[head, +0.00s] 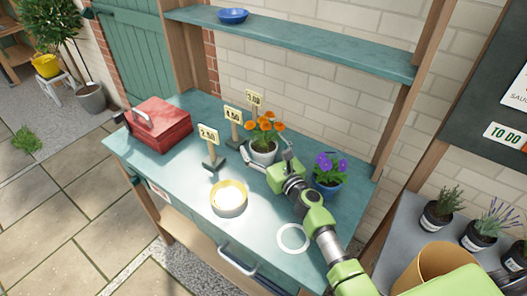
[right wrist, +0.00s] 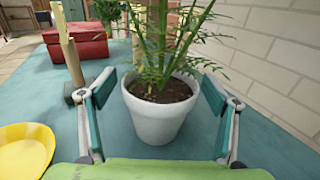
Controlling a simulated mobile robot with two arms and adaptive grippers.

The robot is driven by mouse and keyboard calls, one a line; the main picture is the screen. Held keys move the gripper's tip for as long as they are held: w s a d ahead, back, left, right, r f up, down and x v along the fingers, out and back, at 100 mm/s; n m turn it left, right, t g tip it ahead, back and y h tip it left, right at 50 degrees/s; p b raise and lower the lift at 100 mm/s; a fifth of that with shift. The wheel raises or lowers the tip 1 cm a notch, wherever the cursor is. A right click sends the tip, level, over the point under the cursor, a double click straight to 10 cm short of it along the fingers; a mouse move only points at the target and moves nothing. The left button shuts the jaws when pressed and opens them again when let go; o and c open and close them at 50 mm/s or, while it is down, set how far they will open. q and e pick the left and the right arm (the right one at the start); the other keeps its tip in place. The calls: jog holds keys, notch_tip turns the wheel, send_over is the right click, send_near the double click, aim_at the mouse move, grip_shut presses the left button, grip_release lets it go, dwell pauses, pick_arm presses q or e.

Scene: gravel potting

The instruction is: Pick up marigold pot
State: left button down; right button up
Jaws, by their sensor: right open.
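The marigold pot (head: 263,153) is a white pot with orange flowers and stands upright on the teal bench towards the back. In the right wrist view the white pot (right wrist: 158,118) stands between the fingers, with dark soil and green stems; its flowers are out of that view. My right gripper (head: 267,162) is open around the pot, one finger on each side. In the right wrist view the open right gripper (right wrist: 157,112) shows gaps between its pads and the pot. My left gripper is not in view.
A blue pot with purple flowers (head: 327,186) stands close to my right arm. A yellow bowl (head: 229,208), price signs (head: 209,135) and a red toolbox (head: 158,131) are on the bench. A white ring (head: 293,250) lies near the front. A shelf (head: 300,43) runs above.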

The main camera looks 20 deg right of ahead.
jog(key=c, duration=1.3)
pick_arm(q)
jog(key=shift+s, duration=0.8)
pick_arm(e)
jog(key=shift+r, duration=0.15)
jog(key=c, duration=0.3)
